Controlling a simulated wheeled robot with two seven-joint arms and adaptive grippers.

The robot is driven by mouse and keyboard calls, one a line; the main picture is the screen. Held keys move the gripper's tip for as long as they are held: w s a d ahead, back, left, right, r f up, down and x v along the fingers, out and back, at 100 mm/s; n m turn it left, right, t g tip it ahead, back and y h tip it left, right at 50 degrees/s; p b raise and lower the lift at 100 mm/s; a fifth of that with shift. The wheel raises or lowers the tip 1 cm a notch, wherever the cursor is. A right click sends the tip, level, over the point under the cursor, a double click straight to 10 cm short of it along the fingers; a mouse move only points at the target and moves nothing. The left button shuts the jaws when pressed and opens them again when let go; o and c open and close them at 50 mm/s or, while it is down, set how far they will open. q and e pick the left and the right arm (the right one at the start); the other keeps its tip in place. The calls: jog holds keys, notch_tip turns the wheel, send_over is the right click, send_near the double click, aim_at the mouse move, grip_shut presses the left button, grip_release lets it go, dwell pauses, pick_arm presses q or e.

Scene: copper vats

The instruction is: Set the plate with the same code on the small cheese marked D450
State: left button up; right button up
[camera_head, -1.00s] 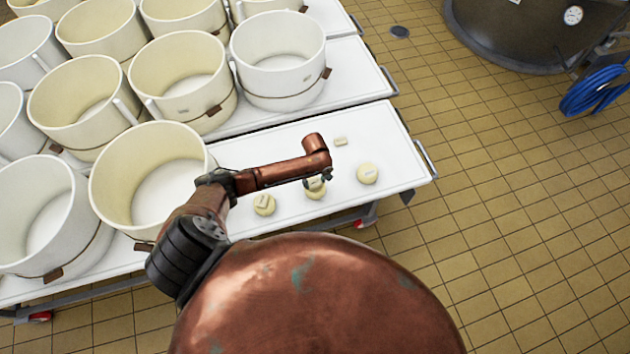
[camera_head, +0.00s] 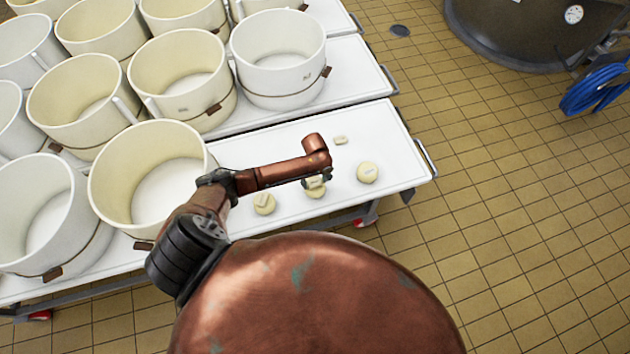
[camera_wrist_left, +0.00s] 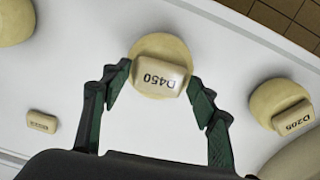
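My left gripper (camera_wrist_left: 160,76) is over the middle small cheese (camera_wrist_left: 150,42), one finger at each end of a pale plate reading D450 (camera_wrist_left: 160,78). The fingertips appear to press on the plate's ends, and the plate looks larger and nearer than the other tags, just over the cheese's top. Whether it touches the cheese, I cannot tell; any mark beneath is hidden. In the head view the gripper (camera_head: 316,181) hangs over this cheese (camera_head: 316,193) on the white table. My right gripper is out of view.
A cheese marked D205 (camera_wrist_left: 282,103) stands to one side, another cheese (camera_head: 367,172) on the other. A loose plate (camera_head: 340,140) lies on the table (camera_head: 385,125), its code too small to read. Large cream vats (camera_head: 150,175) crowd the left.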

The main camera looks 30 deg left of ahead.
pick_arm(q)
jog(key=shift+o, duration=0.9)
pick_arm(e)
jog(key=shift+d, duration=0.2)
pick_arm(q)
jog(key=shift+r, duration=0.1)
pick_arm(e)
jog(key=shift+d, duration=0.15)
pick_arm(q)
notch_tip(320, 180, up, 12)
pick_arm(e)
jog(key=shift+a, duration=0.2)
